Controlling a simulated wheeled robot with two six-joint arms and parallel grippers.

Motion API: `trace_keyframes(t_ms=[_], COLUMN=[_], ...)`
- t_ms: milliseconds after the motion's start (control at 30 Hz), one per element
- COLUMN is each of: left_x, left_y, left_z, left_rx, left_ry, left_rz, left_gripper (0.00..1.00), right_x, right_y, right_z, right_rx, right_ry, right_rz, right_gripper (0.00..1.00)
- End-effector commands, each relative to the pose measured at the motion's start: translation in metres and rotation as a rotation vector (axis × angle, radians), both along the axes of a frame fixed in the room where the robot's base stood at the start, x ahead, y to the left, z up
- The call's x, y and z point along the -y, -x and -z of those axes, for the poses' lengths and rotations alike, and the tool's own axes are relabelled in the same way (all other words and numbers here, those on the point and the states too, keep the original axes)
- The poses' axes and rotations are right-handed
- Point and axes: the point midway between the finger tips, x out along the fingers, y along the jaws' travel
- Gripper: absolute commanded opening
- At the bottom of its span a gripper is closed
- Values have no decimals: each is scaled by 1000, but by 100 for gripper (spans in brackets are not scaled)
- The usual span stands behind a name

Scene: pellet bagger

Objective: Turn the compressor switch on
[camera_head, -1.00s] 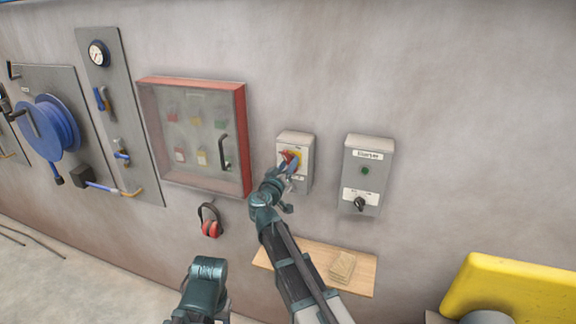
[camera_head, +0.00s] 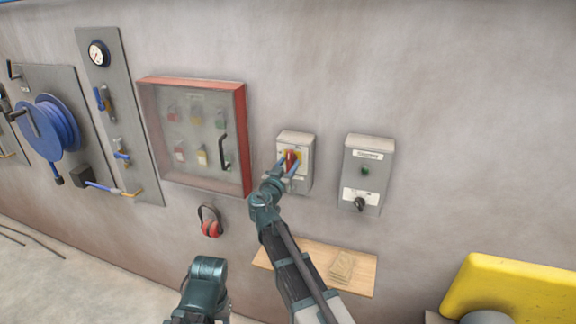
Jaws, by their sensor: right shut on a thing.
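A grey switch box (camera_head: 307,146) on the wall carries a red rotary handle (camera_head: 291,159) on a yellow plate. I take this for the compressor switch; its lettering is too small to read. My right gripper (camera_head: 289,164) reaches up from below, its blue fingers on either side of the red handle and shut on it. The handle looks about upright. The fingers and wrist hide part of the box's lower left front. Part of my left arm shows at the bottom, but its gripper is not in view.
A second grey box (camera_head: 378,158) with a green button and black knob is to the right. A red-framed cabinet (camera_head: 240,105) is close on the left. Below are red ear muffs (camera_head: 211,222) and a wooden shelf (camera_head: 361,265).

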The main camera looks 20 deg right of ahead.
Motion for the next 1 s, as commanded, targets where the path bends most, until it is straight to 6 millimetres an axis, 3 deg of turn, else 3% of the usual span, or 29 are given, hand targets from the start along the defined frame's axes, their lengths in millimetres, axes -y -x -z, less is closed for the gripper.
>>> trace_keyframes(t_ms=[400,433,467,767,1000], left_x=[0,0,0,0,0], left_y=[0,0,0,0,0], left_z=[0,0,0,0,0], left_rx=[0,0,0,0,0], left_ry=[0,0,0,0,0], left_rz=[0,0,0,0,0], left_gripper=[57,57,57,57,57], right_x=[0,0,0,-2,-24], right_y=[1,1,1,3,38], right_z=[1,1,1,0,0], right_rx=[2,2,2,2,3], right_ry=[-7,-7,-7,-5,-4], right_rz=[0,0,0,-1,-3], right_gripper=[0,53,55,55,55])
